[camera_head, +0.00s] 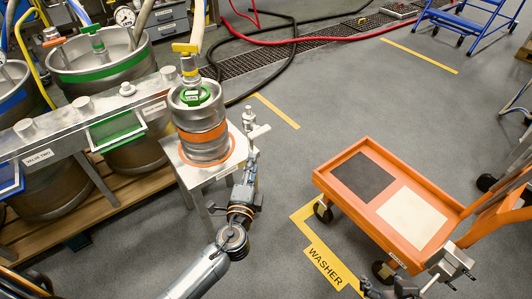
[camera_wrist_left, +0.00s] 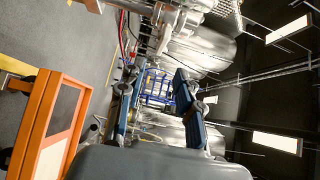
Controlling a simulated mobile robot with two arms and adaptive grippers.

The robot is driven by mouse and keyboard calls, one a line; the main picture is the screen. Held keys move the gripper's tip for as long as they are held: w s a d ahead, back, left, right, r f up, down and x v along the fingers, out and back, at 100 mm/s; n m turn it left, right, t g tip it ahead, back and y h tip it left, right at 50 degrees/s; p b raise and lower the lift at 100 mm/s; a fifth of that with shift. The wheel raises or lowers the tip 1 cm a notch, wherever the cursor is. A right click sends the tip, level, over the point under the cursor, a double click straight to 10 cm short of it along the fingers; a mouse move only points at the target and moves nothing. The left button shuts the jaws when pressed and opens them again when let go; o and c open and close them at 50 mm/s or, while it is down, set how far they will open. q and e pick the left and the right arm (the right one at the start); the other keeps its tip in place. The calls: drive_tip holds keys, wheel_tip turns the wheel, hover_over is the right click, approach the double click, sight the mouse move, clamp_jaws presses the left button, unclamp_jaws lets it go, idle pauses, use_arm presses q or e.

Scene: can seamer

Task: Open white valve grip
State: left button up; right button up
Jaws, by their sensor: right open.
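I cannot make out for sure which part is the white valve grip. A pale grey fitting with a short crosspiece (camera_head: 254,126) stands just right of the steel keg (camera_head: 203,138) with the orange band. My left gripper (camera_head: 247,168) reaches up from below, close beside the keg and its stand, near that fitting. Contact cannot be judged. In the left wrist view its two dark fingers (camera_wrist_left: 156,78) are spread apart with nothing held between them. My right gripper (camera_head: 420,282) is open at the bottom right, near the orange cart and partly cut off by the frame.
A steel rail (camera_head: 65,131) with pale knobs and a "VALVE TWO" label runs along large vats at left. An orange cart (camera_head: 331,182) stands at right; it also shows in the left wrist view (camera_wrist_left: 38,125). Hoses lie at the back. Floor between keg and cart is clear.

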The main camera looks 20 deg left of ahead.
sight(259, 136)
use_arm(q)
drive_tip(key=w, duration=0.6)
drive_tip(key=shift+w+a+r, duration=0.2)
drive_tip(key=shift+a, duration=0.2)
drive_tip(key=w, duration=0.4)
drive_tip(key=w+b, duration=0.1)
drive_tip(key=w, duration=0.1)
drive_tip(key=shift+a+f, duration=0.1)
drive_tip(key=shift+a, duration=0.25)
drive_tip(key=shift+w+a, duration=0.1)
drive_tip(key=shift+w, duration=0.55)
use_arm(e)
drive_tip(key=w+a+r+t+y, duration=0.1)
drive_tip(key=w+a+r+t, duration=0.1)
drive_tip(key=w+r+t, duration=0.1)
drive_tip(key=shift+w+r, duration=0.55)
drive_tip(key=shift+w, duration=0.4)
use_arm(q)
drive_tip(key=shift+c, duration=0.5)
clamp_jaws()
use_arm(e)
drive_tip(key=shift+d, duration=0.1)
